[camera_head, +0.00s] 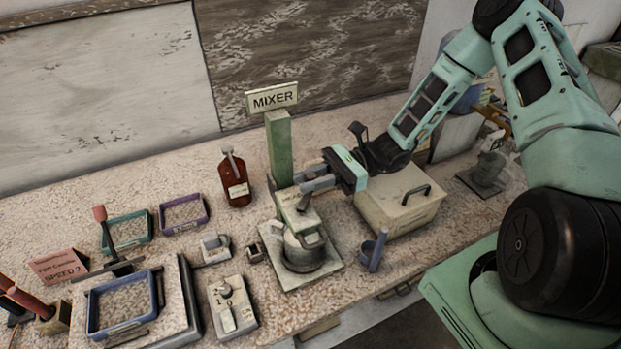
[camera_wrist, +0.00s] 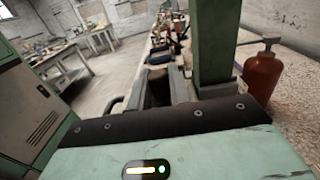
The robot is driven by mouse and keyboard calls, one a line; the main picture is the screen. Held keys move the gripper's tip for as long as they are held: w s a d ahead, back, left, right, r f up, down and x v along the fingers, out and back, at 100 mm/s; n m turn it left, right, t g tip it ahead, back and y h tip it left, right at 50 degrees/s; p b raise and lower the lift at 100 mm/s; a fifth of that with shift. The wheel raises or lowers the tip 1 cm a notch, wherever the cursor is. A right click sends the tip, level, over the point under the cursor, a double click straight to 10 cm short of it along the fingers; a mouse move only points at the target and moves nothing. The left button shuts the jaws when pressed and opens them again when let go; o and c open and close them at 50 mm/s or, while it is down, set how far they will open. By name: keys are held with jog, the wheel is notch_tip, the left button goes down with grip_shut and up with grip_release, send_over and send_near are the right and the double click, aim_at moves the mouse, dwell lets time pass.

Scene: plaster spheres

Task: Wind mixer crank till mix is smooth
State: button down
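The mixer stands mid-counter, with a green post (camera_head: 279,150) bearing a MIXER sign (camera_head: 272,97) and a grey metal pot (camera_head: 303,256) on a square base plate (camera_head: 330,270). A pale housing sits over the pot, with a small dark crank handle (camera_head: 304,202) near its top. My gripper (camera_head: 306,186) reaches in from the right, its fingers at the handle beside the post. In the wrist view the fingers (camera_wrist: 160,88) frame a dark shape, with the green post (camera_wrist: 216,40) close to the right. Whether they clamp the handle is unclear. The mix is hidden.
A brown bottle (camera_head: 234,180) stands left of the post; it also shows in the wrist view (camera_wrist: 262,76). A cream lidded box (camera_head: 390,212) sits under my forearm. Trays and a SPEED 2 card (camera_head: 58,266) are left.

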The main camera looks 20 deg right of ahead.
jog(key=shift+w+a+f+n+g+h+b, duration=0.15)
jog(key=shift+w+a+n+g+b, duration=0.1)
jog(key=shift+n+g, duration=0.6)
jog(key=shift+w+a+r+n+g+h+b, duration=0.2)
jog(key=shift+n+g, duration=0.25)
jog(key=shift+g, duration=0.7)
jog(key=shift+w+a+n+g+h+b, duration=0.15)
jog(key=shift+a+n+g+h, duration=0.1)
jog(key=shift+n+g, duration=0.4)
jog(key=shift+a+n+g+h+b, duration=0.2)
jog(key=shift+n+g, duration=0.25)
jog(key=shift+g, duration=0.4)
jog(key=c, duration=1.3)
grip_release()
jog(key=shift+c, duration=0.2)
